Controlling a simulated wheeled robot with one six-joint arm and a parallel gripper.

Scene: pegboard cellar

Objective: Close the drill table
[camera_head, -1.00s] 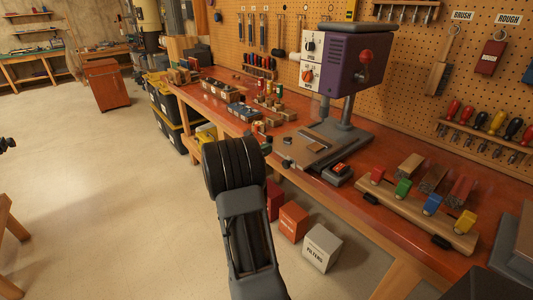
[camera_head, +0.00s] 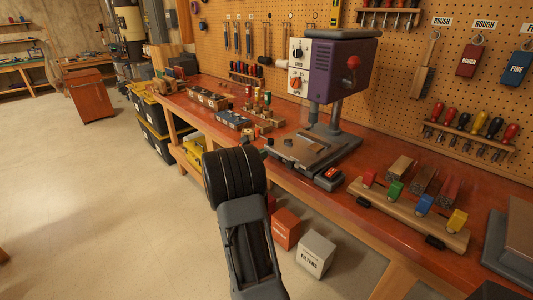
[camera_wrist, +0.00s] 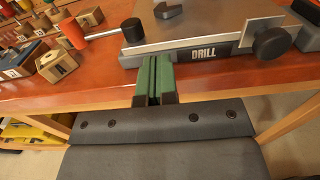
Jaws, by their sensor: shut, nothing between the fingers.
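The drill press (camera_head: 337,70) has a purple head with a red knob and stands on the red-brown bench. Its drill table (camera_head: 303,148) is a flat grey plate low in front of the column. In the wrist view the drill table (camera_wrist: 205,32) shows a grey front edge marked DRILL, a black knob at right and a rod with a black end at left. My gripper (camera_wrist: 155,68) has green fingers, shut and empty, with the tips at or just in front of the DRILL edge; I cannot tell whether they touch. In the head view my arm hides the gripper.
A wooden rack with coloured-handled brushes (camera_head: 408,215) lies right of the drill. Small wooden blocks (camera_head: 235,118) stand to its left. Boxes (camera_head: 315,254) stand on the floor below. The floor at left is clear.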

